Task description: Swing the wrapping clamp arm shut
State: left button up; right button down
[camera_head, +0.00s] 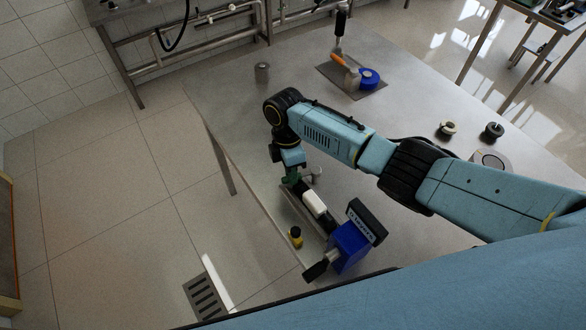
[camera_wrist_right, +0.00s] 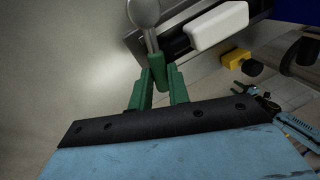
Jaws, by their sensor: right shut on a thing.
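The clamp device stands at the table's near left edge, with a dark bar (camera_head: 330,224), a white block (camera_head: 314,204) on it and a blue housing (camera_head: 348,246). My right gripper (camera_head: 291,179) is at the bar's far end, its green fingers pointing down. My left gripper is not in view.
A yellow and black knob (camera_head: 295,237) sits beside the bar. A small metal cylinder (camera_head: 262,72) stands at the far left of the steel table (camera_head: 228,100). A dark mat (camera_head: 372,92) holds a blue round item (camera_head: 369,79). Small round parts (camera_head: 447,129) lie at the right.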

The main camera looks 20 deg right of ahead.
jog(key=c, duration=1.3)
grip_release()
jog(key=w+r, duration=0.1)
jog(key=r, duration=0.7)
jog(key=w+r, duration=0.1)
jog(key=r, duration=0.4)
jog(key=shift+w+a+r, duration=0.1)
jog(key=shift+w, duration=0.2)
